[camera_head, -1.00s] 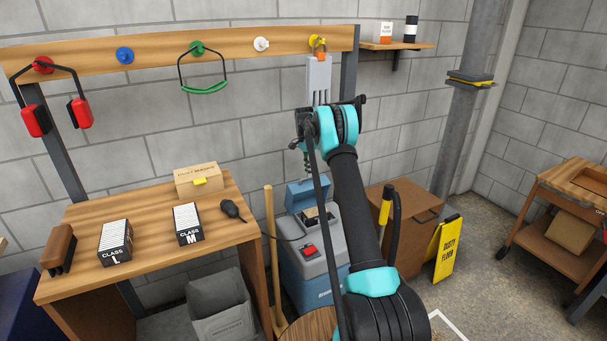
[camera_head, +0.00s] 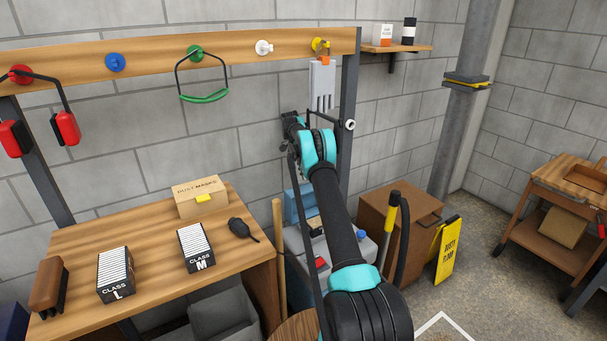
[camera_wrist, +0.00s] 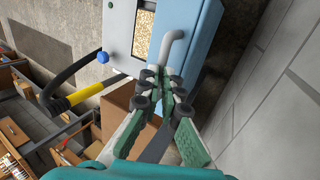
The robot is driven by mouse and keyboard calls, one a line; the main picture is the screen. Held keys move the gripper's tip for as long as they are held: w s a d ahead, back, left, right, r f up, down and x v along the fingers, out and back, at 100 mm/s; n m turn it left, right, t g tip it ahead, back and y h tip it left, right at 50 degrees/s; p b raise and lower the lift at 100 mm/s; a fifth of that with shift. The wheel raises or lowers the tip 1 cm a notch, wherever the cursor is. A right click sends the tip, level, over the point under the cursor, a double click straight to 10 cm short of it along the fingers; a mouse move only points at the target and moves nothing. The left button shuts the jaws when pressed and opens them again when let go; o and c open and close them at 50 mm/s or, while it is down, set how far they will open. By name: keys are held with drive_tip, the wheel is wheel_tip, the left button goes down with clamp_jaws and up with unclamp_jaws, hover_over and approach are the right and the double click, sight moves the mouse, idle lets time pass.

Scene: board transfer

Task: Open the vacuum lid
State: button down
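The vacuum is a grey and blue box behind my arm, with its grey top (camera_head: 335,246) partly hidden. Its blue lid (camera_head: 298,203) stands raised at the back. In the wrist view the blue lid (camera_wrist: 197,18) has a bent grey handle (camera_wrist: 174,45), beside an opening showing tan debris (camera_wrist: 143,30). My gripper (camera_wrist: 160,75) has its fingertips close together, in line with the handle's lower end. I see no clear grip on it. In the head view my gripper (camera_head: 290,122) appears above the lid, its fingers hard to make out.
A workbench (camera_head: 150,240) with filter boxes and a dust mask box (camera_head: 201,197) stands at left. A brown cabinet (camera_head: 385,220), a yellow-and-black hose wand (camera_head: 390,205) and a yellow floor sign (camera_head: 447,250) stand right of the vacuum.

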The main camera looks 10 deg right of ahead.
drive_tip(key=shift+w+a+f, duration=0.1)
drive_tip(key=shift+a+f, duration=0.05)
drive_tip(key=shift+f, duration=0.3)
drive_tip(key=shift+w+a+f, duration=0.1)
drive_tip(key=shift+a+f, duration=0.05)
drive_tip(key=shift+f, duration=0.3)
drive_tip(key=c, duration=2.1)
unclamp_jaws()
drive_tip(key=shift+o, duration=1.2)
drive_tip(key=shift+w+f, duration=0.2)
drive_tip(key=shift+f, duration=0.3)
drive_tip(key=shift+o, duration=1.3)
drive_tip(key=shift+s+d+r, duration=0.15)
drive_tip(key=shift+r, duration=0.15)
drive_tip(key=shift+r, duration=0.2)
wheel_tip(320, 180, up, 10)
drive_tip(key=shift+f, duration=0.15)
